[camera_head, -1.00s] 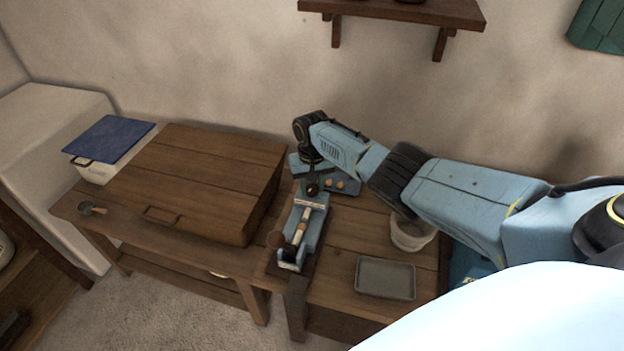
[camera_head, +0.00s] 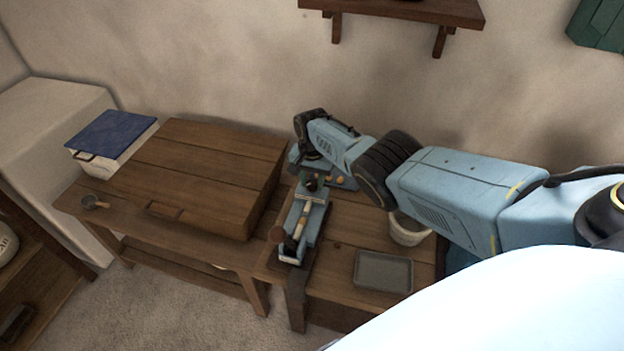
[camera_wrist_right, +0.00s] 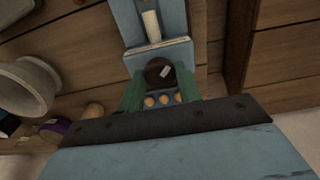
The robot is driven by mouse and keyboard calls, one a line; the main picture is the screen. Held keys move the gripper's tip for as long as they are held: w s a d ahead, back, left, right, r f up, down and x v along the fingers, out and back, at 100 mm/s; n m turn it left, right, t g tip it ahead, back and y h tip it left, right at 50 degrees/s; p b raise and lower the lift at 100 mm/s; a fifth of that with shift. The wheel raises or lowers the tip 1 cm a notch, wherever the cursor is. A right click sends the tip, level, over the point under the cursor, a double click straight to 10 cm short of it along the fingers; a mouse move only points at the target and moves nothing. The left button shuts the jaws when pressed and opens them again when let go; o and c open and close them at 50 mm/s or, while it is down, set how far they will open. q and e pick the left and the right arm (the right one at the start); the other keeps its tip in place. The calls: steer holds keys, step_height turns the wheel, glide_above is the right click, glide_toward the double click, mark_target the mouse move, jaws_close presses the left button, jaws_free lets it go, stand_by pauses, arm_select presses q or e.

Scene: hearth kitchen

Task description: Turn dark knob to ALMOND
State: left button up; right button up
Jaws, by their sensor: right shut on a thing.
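A blue machine (camera_head: 312,222) stands on the wooden table, with a pale bar along its top and wooden knobs (camera_head: 341,180) on a panel at its far end. The dark round knob (camera_wrist_right: 160,72) with a short white mark sits on the machine in the right wrist view. My right gripper (camera_wrist_right: 160,84) has its green fingers on both sides of this knob and is shut on it. In the head view the right gripper (camera_head: 312,180) is at the machine's far end, partly hidden by my wrist. I cannot read any ALMOND label. My left gripper is not in view.
A large wooden box (camera_head: 205,165) stands just left of the machine. A grey tray (camera_head: 383,272) and a white pot (camera_head: 410,230) are to the right, the pot partly under my right arm. A blue-lidded white container (camera_head: 112,140) stands at far left.

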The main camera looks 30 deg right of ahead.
mark_target(312, 183)
steer(key=shift+w+r, duration=0.1)
steer(key=shift+r, duration=0.05)
steer(key=o, duration=1)
step_height(312, 183, up, 7)
steer(key=p, duration=0.4)
steer(key=shift+f, duration=0.2)
step_height(312, 183, up, 7)
steer(key=p, duration=0.1)
steer(key=shift+f, duration=0.2)
